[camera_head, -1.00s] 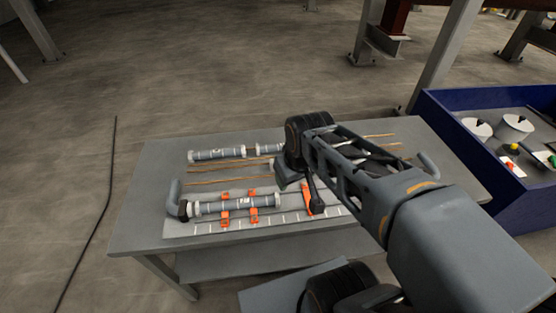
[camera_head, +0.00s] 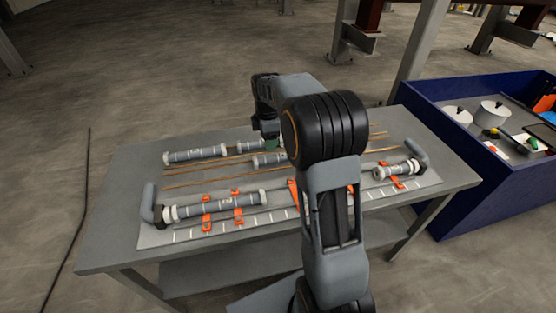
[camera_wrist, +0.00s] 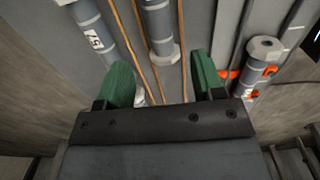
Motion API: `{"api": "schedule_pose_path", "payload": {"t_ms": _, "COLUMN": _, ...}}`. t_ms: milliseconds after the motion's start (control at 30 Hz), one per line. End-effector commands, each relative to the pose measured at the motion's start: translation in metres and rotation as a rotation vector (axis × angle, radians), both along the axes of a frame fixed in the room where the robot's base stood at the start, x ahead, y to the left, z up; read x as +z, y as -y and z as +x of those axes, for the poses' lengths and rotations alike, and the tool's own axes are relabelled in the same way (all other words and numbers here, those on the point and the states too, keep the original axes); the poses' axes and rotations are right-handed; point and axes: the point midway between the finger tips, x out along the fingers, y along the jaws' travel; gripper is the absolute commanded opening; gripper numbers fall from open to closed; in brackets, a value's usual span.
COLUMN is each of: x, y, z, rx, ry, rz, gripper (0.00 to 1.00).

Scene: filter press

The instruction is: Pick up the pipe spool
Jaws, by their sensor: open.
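Several grey pipe spools with white end flanges lie on the grey table (camera_head: 110,240). One pipe spool (camera_head: 268,160) lies in the middle among thin brown rods, partly hidden by my arm. My gripper (camera_head: 270,144) is over the table close to it, with green fingertips partly hidden. In the wrist view my gripper (camera_wrist: 162,82) is open and empty, and a pipe spool (camera_wrist: 158,25) lies ahead between the fingers, its flanged end nearest. Whether the fingers reach down beside it cannot be told. A labelled pipe spool (camera_wrist: 92,35) lies left of the fingers.
A pipe spool (camera_head: 240,204) sits in orange clamps (camera_head: 207,212) at front left; another clamped spool (camera_head: 394,171) is at right. A loose spool (camera_head: 195,155) lies at back left. A blue-walled bin (camera_head: 470,205) with pots stands right of the table.

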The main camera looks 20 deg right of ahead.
Motion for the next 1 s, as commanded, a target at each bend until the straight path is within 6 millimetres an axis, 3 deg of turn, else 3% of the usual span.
{"api": "schedule_pose_path", "payload": {"t_ms": 133, "x": -0.024, "y": 0.000, "z": -0.001, "rx": -0.002, "ry": -0.002, "rz": 0.000, "gripper": 0.62}}
{"api": "schedule_pose_path", "payload": {"t_ms": 467, "x": -0.045, "y": 0.001, "z": -0.001, "rx": -0.003, "ry": 0.000, "rz": 0.000, "gripper": 0.62}}
{"api": "schedule_pose_path", "payload": {"t_ms": 700, "x": -0.077, "y": 0.004, "z": -0.001, "rx": -0.002, "ry": -0.002, "rz": 0.000, "gripper": 0.62}}
{"api": "schedule_pose_path", "payload": {"t_ms": 1000, "x": -0.090, "y": 0.004, "z": -0.001, "rx": -0.003, "ry": 0.002, "rz": 0.000, "gripper": 0.62}}
